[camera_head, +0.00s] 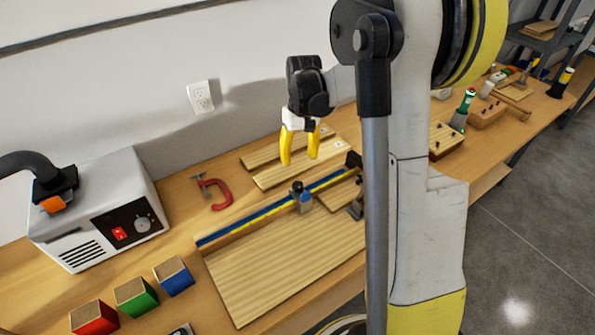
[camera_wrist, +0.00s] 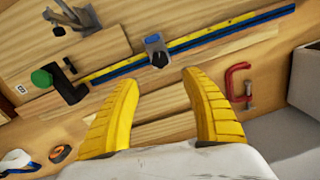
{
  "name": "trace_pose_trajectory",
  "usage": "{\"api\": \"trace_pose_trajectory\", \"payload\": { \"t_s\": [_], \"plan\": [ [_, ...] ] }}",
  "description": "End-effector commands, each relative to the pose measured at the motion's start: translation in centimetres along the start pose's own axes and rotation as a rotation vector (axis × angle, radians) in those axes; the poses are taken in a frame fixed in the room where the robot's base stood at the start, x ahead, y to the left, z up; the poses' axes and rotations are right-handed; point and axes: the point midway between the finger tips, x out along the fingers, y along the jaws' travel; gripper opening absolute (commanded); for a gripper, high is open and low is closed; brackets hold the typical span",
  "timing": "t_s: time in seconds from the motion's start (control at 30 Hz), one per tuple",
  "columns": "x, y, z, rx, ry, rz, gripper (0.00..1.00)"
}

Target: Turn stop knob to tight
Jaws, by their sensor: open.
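The stop knob (camera_head: 297,186) is a small black knob on a blue-grey stop block (camera_head: 305,203). The block sits on a long rail (camera_head: 246,220) with blue and yellow strips. In the wrist view the knob (camera_wrist: 159,59) lies just beyond the fingertips, roughly midway between them. My gripper (camera_head: 300,158) has yellow fingers and is open and empty. It hangs above the bench, apart from the knob. The gripper also shows in the wrist view (camera_wrist: 159,73). I cannot tell the knob's tightness or read any marking on it.
A red clamp (camera_head: 216,194) lies left of the rail. A grey machine (camera_head: 100,207) stands farther left. Loose boards (camera_head: 262,155) lie behind the rail. A black bracket (camera_wrist: 66,88) stands at one rail end.

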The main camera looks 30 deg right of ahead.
Motion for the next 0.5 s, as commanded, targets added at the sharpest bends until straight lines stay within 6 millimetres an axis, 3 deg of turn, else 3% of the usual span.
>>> {"api": "trace_pose_trajectory", "payload": {
  "t_s": [0.07, 0.23, 0.5],
  "plan": [
    [-0.2, 0.2, 0.0, -0.087, 0.005, -0.014, 0.55],
    [1.5, 0.2, 0.1, -0.151, 0.009, -0.023, 0.55],
    [7.0, 0.1, 0.0, -0.147, 0.009, -0.022, 0.55]
  ]
}}
